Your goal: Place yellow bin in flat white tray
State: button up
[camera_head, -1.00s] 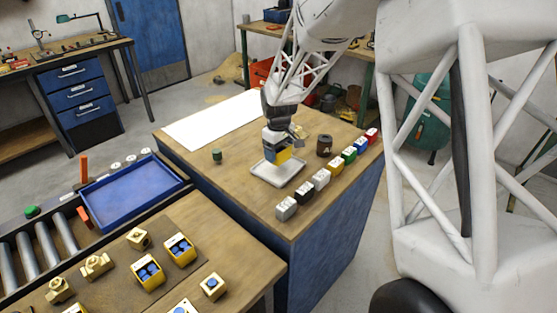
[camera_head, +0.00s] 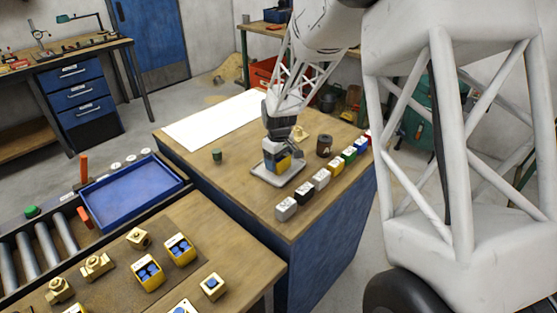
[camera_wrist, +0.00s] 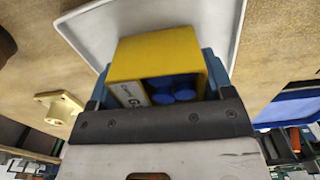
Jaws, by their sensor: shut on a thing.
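In the head view the yellow bin (camera_head: 284,163) shows low over the flat white tray (camera_head: 259,176). The tray also shows beyond the bin in the wrist view (camera_wrist: 90,30). My gripper (camera_head: 276,160) points down over the tray and is shut on the bin. Whether the bin's underside touches the tray cannot be told.
A row of small coloured blocks (camera_head: 321,179) lines the right side of the table. A dark brown cup (camera_head: 324,146) and a brass part (camera_head: 299,134) stand behind the tray. A green cylinder (camera_head: 217,156) stands to the left. A white sheet (camera_head: 215,122) lies at the back left.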

jog(key=shift+f, duration=0.1)
jog(key=o, duration=1)
jog(key=shift+c, duration=0.2)
notch_tip(320, 180, up, 12)
dwell(0.4)
dwell(0.4)
